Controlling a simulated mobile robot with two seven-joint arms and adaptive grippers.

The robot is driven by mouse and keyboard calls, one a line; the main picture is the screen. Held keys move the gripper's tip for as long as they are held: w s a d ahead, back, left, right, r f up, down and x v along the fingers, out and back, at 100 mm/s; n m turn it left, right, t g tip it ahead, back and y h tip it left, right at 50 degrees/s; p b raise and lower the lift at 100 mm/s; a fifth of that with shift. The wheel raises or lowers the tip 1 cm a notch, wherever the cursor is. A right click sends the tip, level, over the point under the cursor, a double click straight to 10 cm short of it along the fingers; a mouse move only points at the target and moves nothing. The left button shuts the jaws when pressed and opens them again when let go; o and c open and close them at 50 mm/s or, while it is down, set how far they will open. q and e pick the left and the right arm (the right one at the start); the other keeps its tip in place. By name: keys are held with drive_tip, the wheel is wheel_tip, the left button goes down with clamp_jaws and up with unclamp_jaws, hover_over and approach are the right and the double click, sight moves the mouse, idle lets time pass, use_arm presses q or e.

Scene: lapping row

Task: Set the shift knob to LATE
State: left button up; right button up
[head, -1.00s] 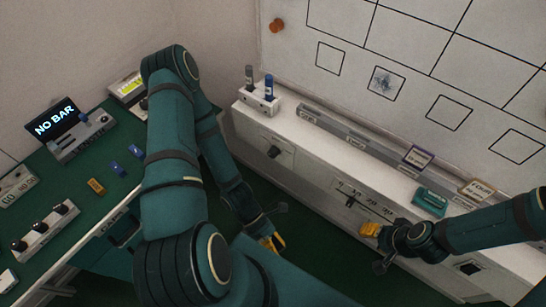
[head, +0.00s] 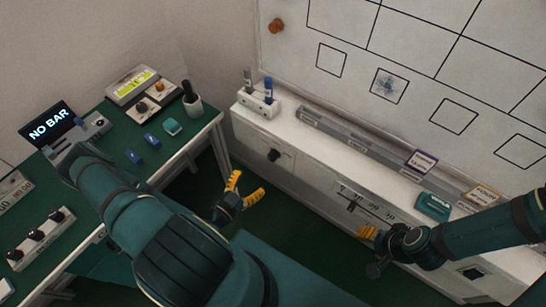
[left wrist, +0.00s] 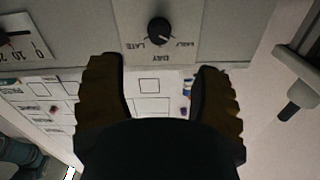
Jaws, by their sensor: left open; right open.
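The shift knob (head: 274,155) is a dark round knob on a pale plate on the white cabinet front. The left wrist view shows the knob (left wrist: 159,31) beyond my fingertips, with EARLY, DAY and LATE printed upside down around it. LATE is on the picture's left, EARLY on its right. I cannot tell surely which word its pointer faces. My left gripper (head: 250,184) is open and empty, apart from the cabinet, below and left of the knob. Its fingers (left wrist: 160,82) are spread wide. My right gripper (head: 367,233) is open near the cabinet's slider, away from the knob.
A slider with a number scale (head: 352,207) is right of the knob. A pen holder (head: 258,102) and a teal block (head: 433,206) sit on the ledge. The green table (head: 190,140) at left carries several devices and a pen cup (head: 192,104). Floor between table and cabinet is clear.

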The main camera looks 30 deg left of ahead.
sight(271, 159)
use_arm(q)
drive_tip(key=w, duration=0.4)
drive_tip(key=w+b, duration=0.1)
drive_tip(key=w, duration=0.2)
drive_tip(key=w+d, duration=0.1)
drive_tip(key=w, duration=0.3)
drive_tip(key=shift+w, duration=0.3)
clamp_jaws()
